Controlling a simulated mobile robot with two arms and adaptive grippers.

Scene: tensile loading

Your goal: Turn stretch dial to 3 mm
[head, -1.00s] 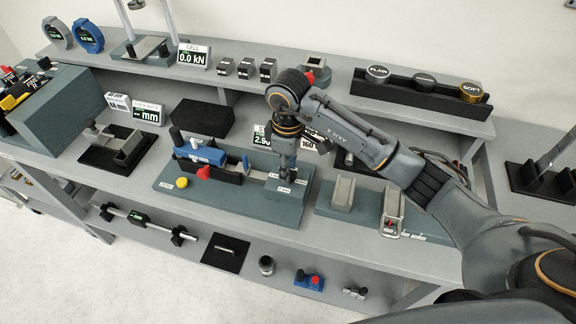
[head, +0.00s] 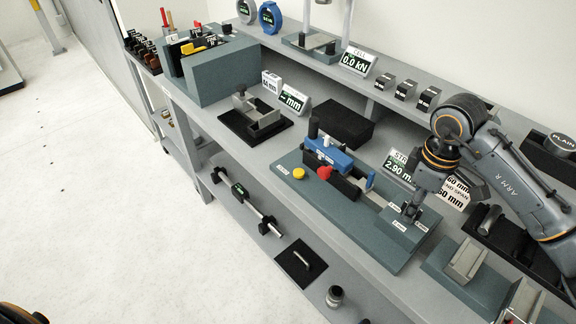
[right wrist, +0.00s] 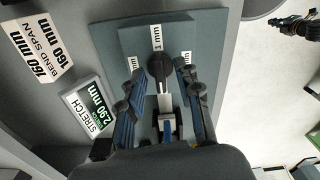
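The stretch dial (right wrist: 160,66) is a small dark knob on a grey-green block (head: 408,226) with white mm labels around it, one reading 1 mm. My right gripper (right wrist: 158,72) points down over the block, its two fingers on either side of the knob with visible gaps, so it looks open. In the head view the right gripper (head: 410,211) hides the knob. The stretch display (right wrist: 88,108) reads 2.90 mm; it also shows in the head view (head: 398,165), partly covered by my arm.
The tensile rig's base plate (head: 345,222) carries a blue clamp (head: 327,152), a red knob (head: 324,172) and a yellow button (head: 299,174). A bend span sign (right wrist: 38,58) stands beside the stretch display. A black block (head: 344,123) lies behind the rig.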

